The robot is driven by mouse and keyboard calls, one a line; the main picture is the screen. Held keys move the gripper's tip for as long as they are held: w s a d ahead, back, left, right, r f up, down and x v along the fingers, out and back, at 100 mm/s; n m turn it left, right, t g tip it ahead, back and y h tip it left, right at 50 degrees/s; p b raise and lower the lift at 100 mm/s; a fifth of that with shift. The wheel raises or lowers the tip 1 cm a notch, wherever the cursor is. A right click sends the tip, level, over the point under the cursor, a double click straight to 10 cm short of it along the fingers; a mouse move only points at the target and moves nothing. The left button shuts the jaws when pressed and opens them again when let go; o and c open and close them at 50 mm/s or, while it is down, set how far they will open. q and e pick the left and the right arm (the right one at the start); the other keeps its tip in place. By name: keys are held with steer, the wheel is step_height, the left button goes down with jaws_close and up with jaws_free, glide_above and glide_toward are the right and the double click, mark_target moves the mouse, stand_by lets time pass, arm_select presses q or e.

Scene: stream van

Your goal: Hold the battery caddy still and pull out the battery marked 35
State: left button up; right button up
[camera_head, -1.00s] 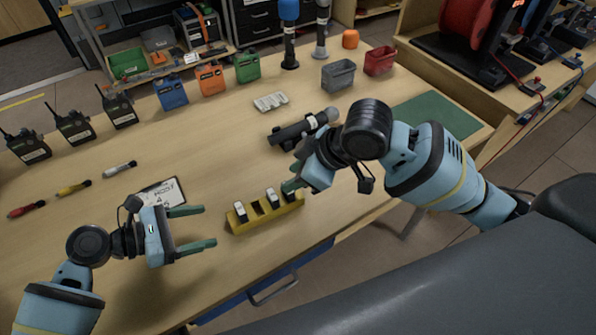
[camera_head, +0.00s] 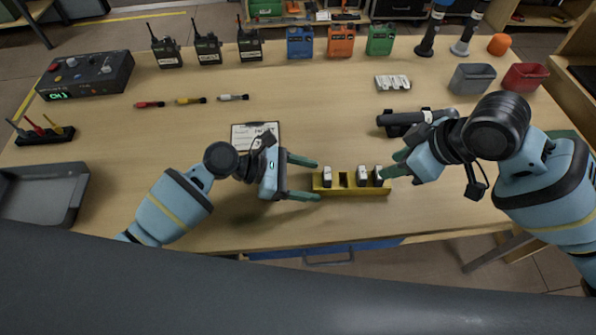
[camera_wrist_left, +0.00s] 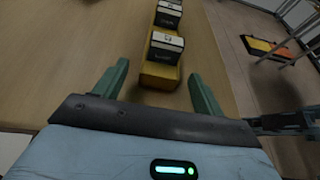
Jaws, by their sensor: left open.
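The yellow battery caddy (camera_head: 352,191) stands near the table's front edge. It holds a battery at its left end (camera_head: 327,178) and two toward its right, (camera_head: 362,177) and (camera_head: 377,174), with an empty slot between. In the left wrist view, black batteries with pale labels show, the nearest (camera_wrist_left: 166,48) at the caddy's near end; I cannot read their numbers. My left gripper (camera_head: 318,179) is open, its fingertips on either side of the caddy's left end. My right gripper (camera_head: 390,166) is at the caddy's right end, by the rightmost battery; its finger gap is hidden.
A clipboard (camera_head: 255,136) lies behind my left gripper. A black torch-like tool (camera_head: 410,119) lies behind the caddy, near my right arm. Radios, coloured packs and two bins (camera_head: 472,79) stand along the back. A grey tray (camera_head: 40,190) is at the left.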

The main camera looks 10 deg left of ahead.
mark_target(364, 172)
arm_select(q)
steer(key=shift+x, duration=1.15)
steer(key=shift+c, duration=0.4)
steer(key=c, duration=1)
arm_select(e)
steer(key=o, duration=0.5)
steer(key=w+r+n+g, duration=0.1)
steer(key=n, duration=0.1)
steer(key=w+r+n+g, duration=0.1)
steer(key=n, duration=0.2)
steer(key=w+r+n+g, duration=0.1)
steer(key=w+n, duration=0.1)
steer(key=n, duration=0.1)
steer(key=shift+d+g, duration=0.15)
steer(key=shift+g, duration=0.25)
steer(key=shift+h, duration=0.3)
steer(key=x, duration=1.2)
